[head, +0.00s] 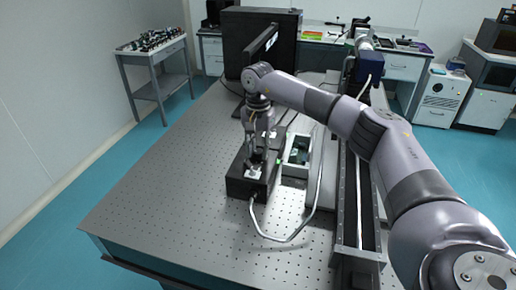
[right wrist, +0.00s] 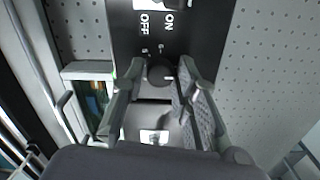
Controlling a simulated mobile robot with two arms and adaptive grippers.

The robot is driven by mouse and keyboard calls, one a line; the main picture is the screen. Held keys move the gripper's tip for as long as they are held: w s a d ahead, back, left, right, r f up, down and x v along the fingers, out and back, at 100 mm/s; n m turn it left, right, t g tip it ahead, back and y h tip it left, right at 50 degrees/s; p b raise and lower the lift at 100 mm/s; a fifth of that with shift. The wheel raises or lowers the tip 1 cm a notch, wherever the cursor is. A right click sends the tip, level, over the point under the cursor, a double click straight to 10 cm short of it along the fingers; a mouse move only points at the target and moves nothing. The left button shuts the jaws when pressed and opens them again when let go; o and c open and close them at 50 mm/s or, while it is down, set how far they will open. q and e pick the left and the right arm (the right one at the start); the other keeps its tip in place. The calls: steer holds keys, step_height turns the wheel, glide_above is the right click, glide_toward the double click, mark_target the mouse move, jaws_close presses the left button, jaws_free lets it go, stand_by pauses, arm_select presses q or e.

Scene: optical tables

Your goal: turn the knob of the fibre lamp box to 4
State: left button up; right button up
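The fibre lamp box (head: 238,187) is a black box on the perforated optical table. In the right wrist view its black top (right wrist: 125,45) carries ON and OFF lettering and a dark round knob (right wrist: 160,75). Small white scale marks show beside the knob; its setting cannot be read. My right gripper (head: 255,165) points down over the box. In the right wrist view the same gripper (right wrist: 161,68) has its fingers apart, one on each side of the knob, with gaps that seem to remain. My left gripper is not in view.
A grey cable (head: 285,240) loops from the box's front across the table. An open light tray (head: 298,150) stands close to its right, and a long dark rail (head: 358,210) lies beyond. A black monitor (head: 262,45) stands behind. The table's left side is clear.

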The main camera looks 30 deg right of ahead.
jaws_close()
